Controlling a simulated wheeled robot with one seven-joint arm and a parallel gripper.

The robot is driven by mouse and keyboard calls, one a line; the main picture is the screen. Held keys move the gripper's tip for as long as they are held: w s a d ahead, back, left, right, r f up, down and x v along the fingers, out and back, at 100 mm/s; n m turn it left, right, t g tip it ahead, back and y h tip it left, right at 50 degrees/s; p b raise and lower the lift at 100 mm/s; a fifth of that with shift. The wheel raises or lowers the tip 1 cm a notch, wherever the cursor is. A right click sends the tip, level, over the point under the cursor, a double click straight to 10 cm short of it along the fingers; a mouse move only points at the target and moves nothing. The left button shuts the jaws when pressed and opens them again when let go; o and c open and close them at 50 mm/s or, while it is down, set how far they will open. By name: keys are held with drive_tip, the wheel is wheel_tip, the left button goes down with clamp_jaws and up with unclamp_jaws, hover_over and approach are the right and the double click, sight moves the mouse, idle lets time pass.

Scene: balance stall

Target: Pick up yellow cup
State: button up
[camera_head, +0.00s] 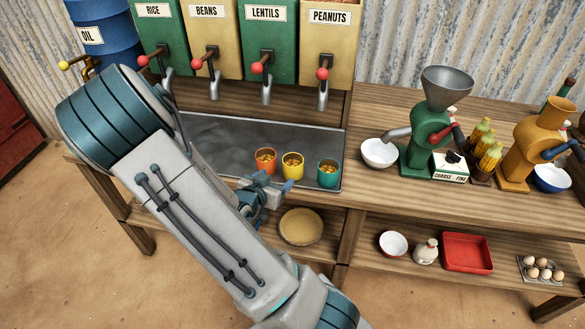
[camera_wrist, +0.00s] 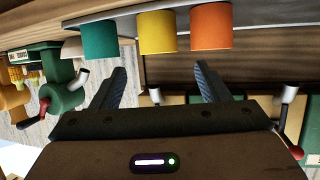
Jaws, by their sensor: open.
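The yellow cup (camera_head: 292,166) stands upright on the dark metal tray (camera_head: 222,140), with something golden inside it. An orange cup (camera_head: 265,161) is close on its left and a teal cup (camera_head: 328,172) on its right. My gripper (camera_head: 287,186) is in front of the yellow cup, near the tray's front edge, apart from it. In the wrist view the picture is upside down: the yellow cup (camera_wrist: 157,32) is between the teal cup (camera_wrist: 100,40) and the orange cup (camera_wrist: 211,26). There my gripper (camera_wrist: 162,75) has its fingers spread and nothing between them.
Dispensers, such as the lentils one (camera_head: 267,45), stand behind the tray with their spouts above it. A white bowl (camera_head: 379,153) and a green grinder (camera_head: 430,135) stand to the right. A lower shelf holds a round tan bowl (camera_head: 301,227) and a red tray (camera_head: 467,252).

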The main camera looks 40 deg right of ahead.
sight(288, 168)
drive_tip(key=b+x, duration=0.3)
drive_tip(key=x, duration=0.4)
drive_tip(key=shift+d+f, duration=0.2)
drive_tip(key=shift+d, duration=0.15)
drive_tip(key=shift+x, duration=2.8)
drive_tip(key=shift+s+f, duration=0.1)
drive_tip(key=c, duration=0.8)
